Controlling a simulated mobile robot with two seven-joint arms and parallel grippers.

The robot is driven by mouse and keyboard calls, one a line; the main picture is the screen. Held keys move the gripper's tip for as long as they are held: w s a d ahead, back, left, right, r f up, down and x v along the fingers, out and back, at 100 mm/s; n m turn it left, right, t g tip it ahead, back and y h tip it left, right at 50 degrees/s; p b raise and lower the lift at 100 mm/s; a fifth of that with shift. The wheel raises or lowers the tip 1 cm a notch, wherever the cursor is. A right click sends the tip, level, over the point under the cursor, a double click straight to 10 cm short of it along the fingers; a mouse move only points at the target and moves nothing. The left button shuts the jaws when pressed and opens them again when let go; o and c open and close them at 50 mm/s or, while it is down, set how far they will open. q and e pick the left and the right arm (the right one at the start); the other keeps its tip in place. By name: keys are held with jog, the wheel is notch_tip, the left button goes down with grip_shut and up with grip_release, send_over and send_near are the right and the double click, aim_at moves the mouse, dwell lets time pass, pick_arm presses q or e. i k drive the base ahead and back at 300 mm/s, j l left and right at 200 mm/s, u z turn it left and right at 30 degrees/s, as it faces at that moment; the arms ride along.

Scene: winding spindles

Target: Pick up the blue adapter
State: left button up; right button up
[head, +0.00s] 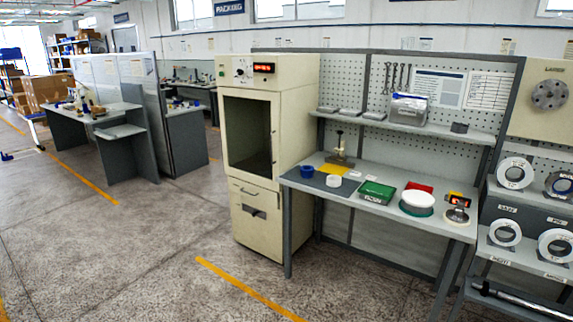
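A small blue ring-shaped piece (306,171), which looks like the blue adapter, sits on a dark grey mat at the left end of the workbench (385,207). A white ring-shaped piece (333,181) stands just to its right on the same mat. The blue piece is small in the head view, so its fine shape cannot be told. Neither of my grippers is in view.
A tall cream cabinet (237,120) stands left of the bench. A yellow sheet (334,169), a green box (377,192), a red item (418,187) and a white round piece (418,200) share the benchtop. The floor in front is clear.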

aim_at(307, 172)
jog(key=i, duration=1.7)
jog(key=i+u, duration=0.1)
jog(key=i, duration=0.7)
jog(key=i+l+u, duration=0.15)
jog(key=i, duration=0.65)
